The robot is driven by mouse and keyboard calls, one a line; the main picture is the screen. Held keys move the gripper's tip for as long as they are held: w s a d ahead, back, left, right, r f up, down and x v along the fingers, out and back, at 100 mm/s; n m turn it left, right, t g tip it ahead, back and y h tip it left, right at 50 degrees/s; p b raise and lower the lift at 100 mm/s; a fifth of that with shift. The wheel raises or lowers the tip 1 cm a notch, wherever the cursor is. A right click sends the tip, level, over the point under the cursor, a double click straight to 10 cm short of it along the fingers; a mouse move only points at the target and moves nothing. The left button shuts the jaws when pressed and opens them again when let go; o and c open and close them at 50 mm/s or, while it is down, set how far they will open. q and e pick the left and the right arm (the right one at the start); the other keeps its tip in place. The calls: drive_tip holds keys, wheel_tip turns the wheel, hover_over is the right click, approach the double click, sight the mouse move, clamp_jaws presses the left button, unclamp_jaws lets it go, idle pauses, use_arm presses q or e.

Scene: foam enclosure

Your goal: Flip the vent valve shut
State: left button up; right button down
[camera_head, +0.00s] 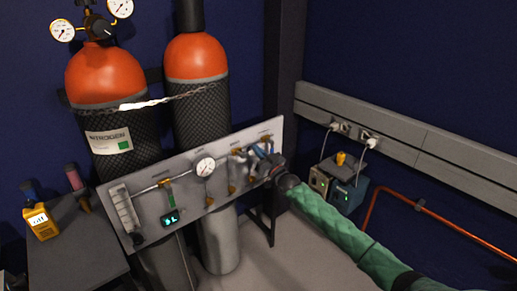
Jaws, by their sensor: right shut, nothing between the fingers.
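A grey panel (150,207) stands in front of two gas cylinders and carries a row of small fittings. The label for the vent valve is too small to read. Blue parts, perhaps valve handles or gripper fingers, show near the panel's right end. My right gripper (262,163) reaches this end from the right, at the end of my green-sleeved arm. It is shut with nothing between the fingers, close to the panel's right-hand fittings and partly hiding them. I cannot tell whether it touches a handle. My left gripper is not in view.
A dark cabinet (75,245) with a yellow meter (40,222) stands left. A teal box (347,190) and copper pipe (440,213) lie right.

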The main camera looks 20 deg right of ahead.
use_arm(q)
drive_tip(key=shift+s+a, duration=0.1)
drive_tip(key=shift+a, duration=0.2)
use_arm(e)
drive_tip(key=shift+f+m+h, duration=0.1)
drive_tip(key=shift+m+h, duration=0.3)
drive_tip(key=shift+m, duration=0.1)
